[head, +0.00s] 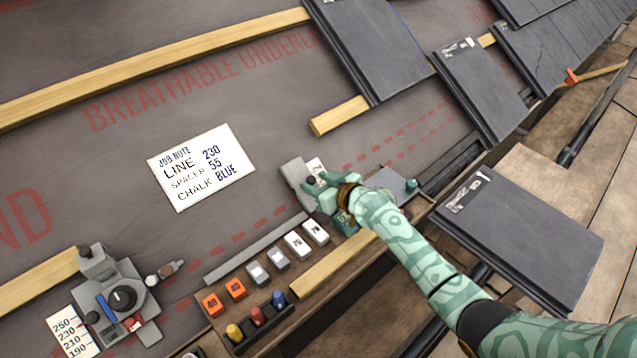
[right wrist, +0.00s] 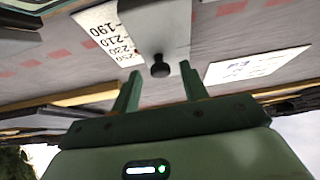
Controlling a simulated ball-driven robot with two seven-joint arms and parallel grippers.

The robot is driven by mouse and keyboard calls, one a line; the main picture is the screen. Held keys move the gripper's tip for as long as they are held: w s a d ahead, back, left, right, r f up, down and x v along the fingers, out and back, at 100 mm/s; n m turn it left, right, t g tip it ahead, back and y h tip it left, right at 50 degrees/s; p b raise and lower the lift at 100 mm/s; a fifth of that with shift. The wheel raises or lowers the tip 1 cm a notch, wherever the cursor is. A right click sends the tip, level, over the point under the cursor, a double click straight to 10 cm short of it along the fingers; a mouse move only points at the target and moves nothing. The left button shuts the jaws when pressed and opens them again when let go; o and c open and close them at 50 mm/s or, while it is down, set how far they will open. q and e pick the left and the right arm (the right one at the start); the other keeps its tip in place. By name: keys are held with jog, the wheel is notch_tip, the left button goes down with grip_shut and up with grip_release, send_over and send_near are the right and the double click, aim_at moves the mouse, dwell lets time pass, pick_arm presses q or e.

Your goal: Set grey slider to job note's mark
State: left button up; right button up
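The grey slider (head: 294,172) sits on the underlay in the head view, beside a white card. The right wrist view shows a grey block (right wrist: 146,25) with a black knob (right wrist: 160,70), beside a scale card (right wrist: 103,32) marked 190 to 250; its reading is unclear. My right gripper (head: 315,184) is at the slider. In the wrist view its fingers (right wrist: 159,72) stand open on either side of the knob, with gaps showing. The job note (head: 202,168) reads line 230, spacer 55, chalk blue. My left gripper is not in view.
A second grey device (head: 118,300) with a dial stands lower left by another scale card (head: 72,331). A tray holds numbered blocks (head: 212,304) and yellow, red and blue chalks (head: 278,299). A loose slate (head: 520,235) lies right of my right arm. Underlay around the note is clear.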

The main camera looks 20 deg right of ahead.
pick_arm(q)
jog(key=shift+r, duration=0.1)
pick_arm(e)
jog(key=shift+s+r, duration=0.1)
pick_arm(q)
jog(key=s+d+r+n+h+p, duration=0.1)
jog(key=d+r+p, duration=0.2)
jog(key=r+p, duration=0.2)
jog(key=p, duration=0.3)
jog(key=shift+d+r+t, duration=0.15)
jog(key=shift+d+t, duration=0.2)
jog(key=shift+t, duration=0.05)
pick_arm(e)
jog(key=v, duration=1.6)
jog(key=shift+d, duration=0.1)
